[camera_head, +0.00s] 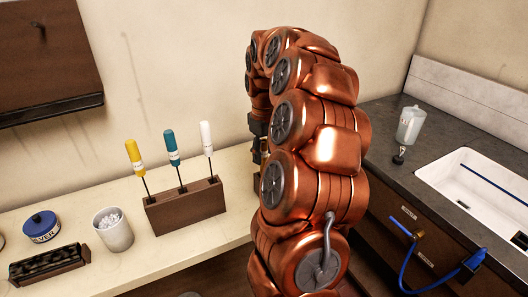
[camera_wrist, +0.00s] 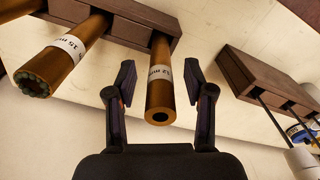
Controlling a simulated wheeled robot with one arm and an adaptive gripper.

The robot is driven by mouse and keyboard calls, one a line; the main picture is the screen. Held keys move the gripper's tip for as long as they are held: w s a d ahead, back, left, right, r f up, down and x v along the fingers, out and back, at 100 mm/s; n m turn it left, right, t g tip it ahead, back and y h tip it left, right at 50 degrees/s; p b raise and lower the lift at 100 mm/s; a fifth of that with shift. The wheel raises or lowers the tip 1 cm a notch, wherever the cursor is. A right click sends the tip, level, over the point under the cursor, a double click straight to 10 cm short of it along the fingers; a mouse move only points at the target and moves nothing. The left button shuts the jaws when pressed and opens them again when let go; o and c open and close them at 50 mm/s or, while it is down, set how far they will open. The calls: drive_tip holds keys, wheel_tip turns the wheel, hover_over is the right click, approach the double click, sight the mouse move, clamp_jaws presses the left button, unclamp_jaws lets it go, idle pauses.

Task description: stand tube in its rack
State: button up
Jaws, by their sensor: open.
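A brass tube (camera_wrist: 160,90) with a white "12 mm" label is in the middle of the wrist view, its open end towards the camera. Its far end meets a dark wooden rack (camera_wrist: 128,12) at the top of that view and appears to sit in it. My gripper (camera_wrist: 160,82) is open, with one finger on each side of the tube and a visible gap at both. Whether the pads are level with the tube in depth is unclear. In the head view my arm hides the rack, the tube and most of my gripper.
A thicker "15 mm" brass tube (camera_wrist: 62,62) with a dark greenish end stands close left, and another tube shows at the left edge. A wooden block (camera_head: 185,207) holds three coloured-handled tools. A white cup (camera_head: 114,230), blue tin (camera_head: 41,226) and sink (camera_head: 480,185) are farther off.

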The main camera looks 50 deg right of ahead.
wheel_tip(320, 180, up, 12)
idle(0.9)
drive_tip(key=shift+a, duration=0.1)
idle(0.5)
drive_tip(key=s+a+f+n, duration=0.1)
drive_tip(key=s+a+f, duration=0.15)
drive_tip(key=a, duration=0.85)
drive_tip(key=s+a+f, duration=0.1)
drive_tip(key=s+a, duration=0.2)
drive_tip(key=a, duration=0.8)
drive_tip(key=s+a+f+m+g, duration=0.1)
drive_tip(key=s+a+f, duration=0.4)
drive_tip(key=s, duration=0.4)
drive_tip(key=s+a+f+m, duration=0.1)
drive_tip(key=s+a+f, duration=0.4)
drive_tip(key=s, duration=0.4)
drive_tip(key=shift+a+f+g, duration=0.15)
drive_tip(key=shift+f+g, duration=0.25)
drive_tip(key=shift+f, duration=0.15)
